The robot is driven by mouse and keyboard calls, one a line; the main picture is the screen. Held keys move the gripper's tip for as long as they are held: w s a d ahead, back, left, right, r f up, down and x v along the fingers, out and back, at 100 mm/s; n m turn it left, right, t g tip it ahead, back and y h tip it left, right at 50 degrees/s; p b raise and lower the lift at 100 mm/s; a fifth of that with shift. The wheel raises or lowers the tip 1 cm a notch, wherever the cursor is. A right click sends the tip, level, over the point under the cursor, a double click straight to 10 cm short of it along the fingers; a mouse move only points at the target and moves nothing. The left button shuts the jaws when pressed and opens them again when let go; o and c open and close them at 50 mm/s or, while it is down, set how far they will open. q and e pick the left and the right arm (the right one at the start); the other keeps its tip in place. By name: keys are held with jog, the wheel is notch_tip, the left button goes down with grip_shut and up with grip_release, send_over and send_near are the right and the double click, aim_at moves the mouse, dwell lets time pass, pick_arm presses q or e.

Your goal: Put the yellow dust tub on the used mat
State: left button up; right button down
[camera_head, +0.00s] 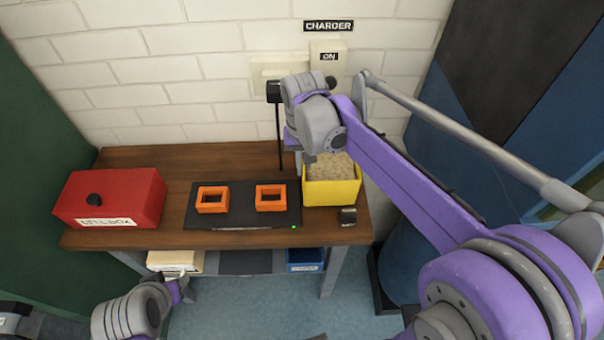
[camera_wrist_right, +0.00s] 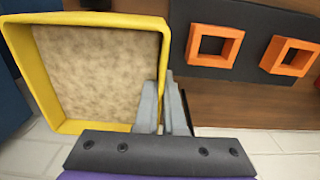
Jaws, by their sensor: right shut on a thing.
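The yellow dust tub (camera_head: 331,193) stands at the right end of the wooden table, filled with pale dust. It fills the left of the right wrist view (camera_wrist_right: 97,18). My right gripper (camera_head: 306,152) is shut on the tub's wall, one finger inside and one outside, at the corner side nearest the black pad. My left gripper (camera_head: 186,291) is low in front of the table, empty as far as I see; its jaw opening is unclear. No mat is readably marked as used; a dark flat sheet (camera_head: 245,262) lies on the lower shelf.
A black pad (camera_head: 242,219) with two orange frames (camera_head: 212,199) lies left of the tub. A red box (camera_head: 110,197) stands at the table's left. A small dark block (camera_head: 348,216) sits before the tub. The lower shelf holds a blue bin (camera_head: 305,258) and a pale stack (camera_head: 175,260).

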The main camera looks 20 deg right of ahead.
jog(key=shift+f, duration=1.75)
jog(key=shift+f, duration=0.2)
jog(key=c, duration=1)
grip_release()
